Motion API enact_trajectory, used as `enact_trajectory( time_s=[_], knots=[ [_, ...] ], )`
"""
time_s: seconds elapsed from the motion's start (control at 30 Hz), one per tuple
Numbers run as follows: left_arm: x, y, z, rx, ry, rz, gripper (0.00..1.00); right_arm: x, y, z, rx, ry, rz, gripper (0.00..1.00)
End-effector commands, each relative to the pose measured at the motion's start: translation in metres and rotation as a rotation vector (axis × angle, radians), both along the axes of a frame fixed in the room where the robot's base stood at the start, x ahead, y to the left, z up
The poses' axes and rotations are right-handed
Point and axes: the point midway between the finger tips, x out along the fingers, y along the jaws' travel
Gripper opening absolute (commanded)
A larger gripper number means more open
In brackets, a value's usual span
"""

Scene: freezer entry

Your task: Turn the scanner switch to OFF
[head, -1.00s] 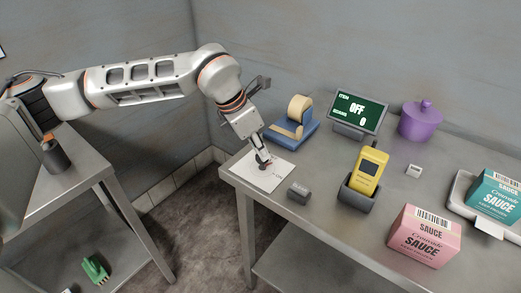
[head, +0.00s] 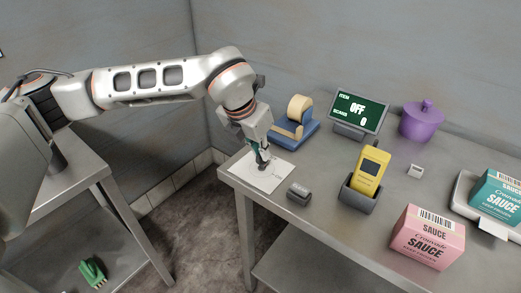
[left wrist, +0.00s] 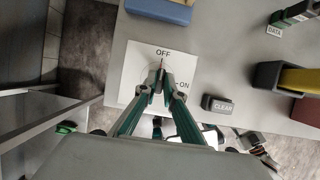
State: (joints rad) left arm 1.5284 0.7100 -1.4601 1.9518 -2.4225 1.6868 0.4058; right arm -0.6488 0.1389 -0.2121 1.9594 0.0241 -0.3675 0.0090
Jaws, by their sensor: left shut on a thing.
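The scanner switch's white plate (head: 246,178) lies on the near-left corner of the steel table. In the left wrist view the plate (left wrist: 133,62) reads OFF at its top and ON at its right. My left gripper (head: 262,165) points down over the plate. In the left wrist view its fingertips (left wrist: 160,86) are shut on the switch knob, which they mostly hide. A thin reddish pointer (left wrist: 162,63) shows beyond the fingertips, directed up toward OFF. The display (head: 357,110) behind reads OFF and 0. My right gripper is out of view.
A grey CLEAR block (head: 299,193) sits just right of the plate. A yellow scanner (head: 370,170) stands in a dark holder (head: 356,198). A blue tape dispenser (head: 301,133) is behind the plate. A pink sauce box (head: 427,237) and a purple pot (head: 421,121) stand farther right.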

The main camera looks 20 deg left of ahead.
Motion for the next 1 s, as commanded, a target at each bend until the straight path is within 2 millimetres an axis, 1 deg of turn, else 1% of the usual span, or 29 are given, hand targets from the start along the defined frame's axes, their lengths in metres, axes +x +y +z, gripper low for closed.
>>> enact_trajectory(
  time_s=[0.23, 0.27, 0.3, 0.33, 0.63, 0.73, 0.87, 1.0],
  knots=[
    [-0.001, 0.0, -0.001, 0.0, 0.004, 0.003, 0.0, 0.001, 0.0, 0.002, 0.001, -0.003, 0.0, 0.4],
    [-0.001, 0.0, -0.001, 0.001, 0.004, 0.002, 0.14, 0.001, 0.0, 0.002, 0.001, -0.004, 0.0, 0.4],
    [-0.001, 0.0, -0.001, 0.0, 0.003, 0.002, 0.24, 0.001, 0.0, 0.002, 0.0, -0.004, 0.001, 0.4],
    [-0.001, 0.0, -0.001, 0.0, 0.003, 0.002, 0.26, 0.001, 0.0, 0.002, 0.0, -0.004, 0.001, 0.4],
    [0.0, 0.0, 0.0, 0.0, 0.001, 0.001, 0.26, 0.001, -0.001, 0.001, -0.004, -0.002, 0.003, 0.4],
    [-0.001, 0.001, 0.004, 0.0, 0.0, 0.0, 0.26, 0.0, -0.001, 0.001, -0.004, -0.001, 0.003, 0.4],
    [-0.007, 0.003, 0.02, -0.001, -0.002, 0.001, 0.26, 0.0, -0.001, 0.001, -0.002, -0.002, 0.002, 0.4],
    [-0.017, 0.006, 0.046, -0.001, -0.003, 0.0, 0.26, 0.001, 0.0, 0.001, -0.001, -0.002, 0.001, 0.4]
  ],
)
